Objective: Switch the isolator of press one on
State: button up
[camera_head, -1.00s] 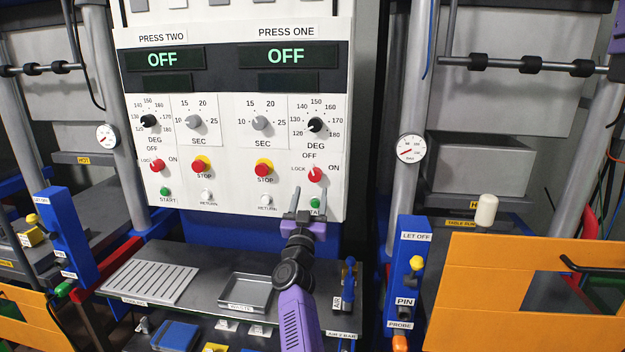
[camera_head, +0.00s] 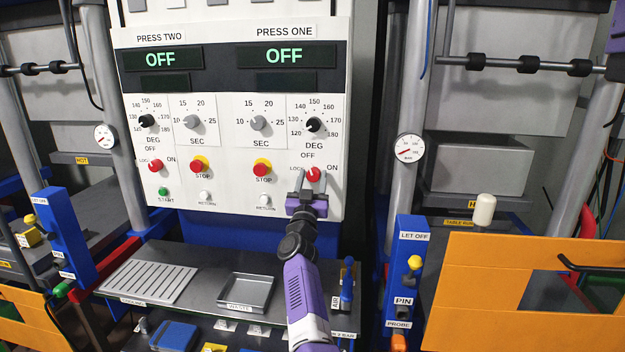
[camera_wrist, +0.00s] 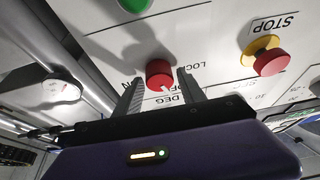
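The press one isolator is a red rotary knob (camera_head: 313,174) at the lower right of the white control panel (camera_head: 225,190), among the labels OFF, LOCK and ON. The press one display (camera_head: 285,56) reads OFF. My gripper (camera_head: 313,178) is at the knob, its fingers apart and pointing at the panel. In the wrist view the red knob (camera_wrist: 159,74) shows between the two open fingers (camera_wrist: 160,92), with a white pointer mark on it. I cannot tell whether either finger touches it. My gripper hides the press one START button in the head view.
A red STOP button on a yellow base (camera_head: 262,167) sits left of the isolator; it also shows in the wrist view (camera_wrist: 267,57). A green button (camera_wrist: 135,4) is close by. Below are a shelf with a grey tray (camera_head: 245,291). A blue post (camera_head: 405,270) stands right.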

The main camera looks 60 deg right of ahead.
grip_shut()
jog(key=shift+m, duration=0.4)
jog(key=m+g+b, duration=0.1)
jog(key=m, duration=0.1)
jog(key=m+g+b, duration=0.1)
jog(key=m+g, duration=0.1)
jog(key=m, duration=0.1)
jog(key=shift+w+f+h, duration=0.1)
jog(key=shift+h, duration=0.3)
jog(key=m+g, duration=0.1)
jog(key=m, duration=0.2)
jog(key=m+g+b, duration=0.1)
jog(key=m+g, duration=0.1)
jog(key=m, duration=0.1)
jog(key=shift+m+y, duration=0.3)
jog(key=m+g, duration=0.1)
jog(key=m, duration=0.1)
jog(key=m+y+b, duration=0.1)
jog(key=m, duration=0.2)
jog(key=shift+g, duration=0.4)
jog(key=shift+m+g+y+p, duration=0.35)
jog(key=shift+m+y, duration=0.65)
jog(key=shift+m, duration=1.4)
jog(key=shift+o, duration=1.7)
grip_release()
